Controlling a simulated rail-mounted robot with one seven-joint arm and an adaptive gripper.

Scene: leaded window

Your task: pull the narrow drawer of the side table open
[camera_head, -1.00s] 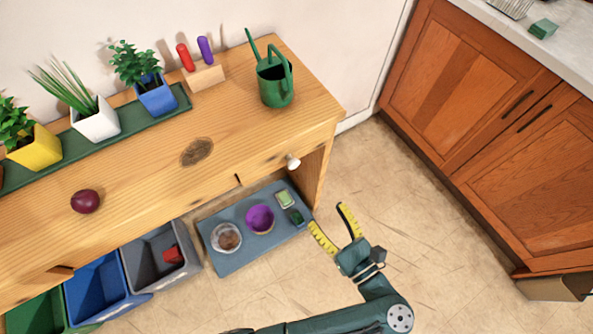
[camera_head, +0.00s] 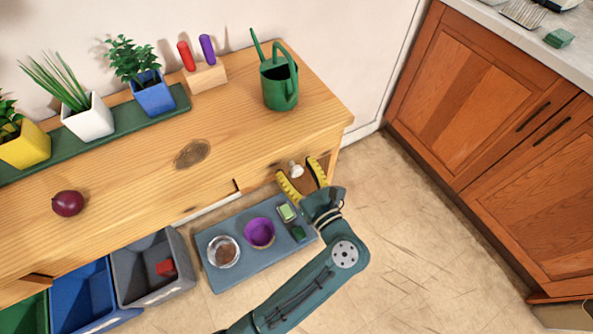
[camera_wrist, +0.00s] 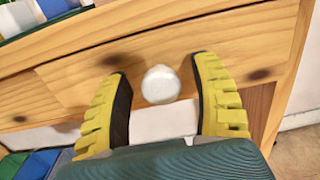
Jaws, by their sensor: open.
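The side table (camera_head: 130,195) is light wood and runs along the wall. The narrow drawer's front (camera_wrist: 200,45) is at its right end and carries a round white knob (camera_wrist: 161,84). The knob also shows in the head view (camera_head: 296,169). The drawer front looks flush with the table. My gripper (camera_head: 302,178) is open, with yellow ribbed fingers. In the wrist view my gripper (camera_wrist: 160,95) has one finger on each side of the knob, with a gap on both sides. I cannot tell how far the fingertips are from the drawer front.
A grey-blue tray (camera_head: 215,274) with bowls and small blocks lies below the table, left of my arm. A green watering can (camera_head: 280,88) stands on the tabletop. Wooden cabinets (camera_head: 470,100) stand at right, with bare floor (camera_head: 430,240) between.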

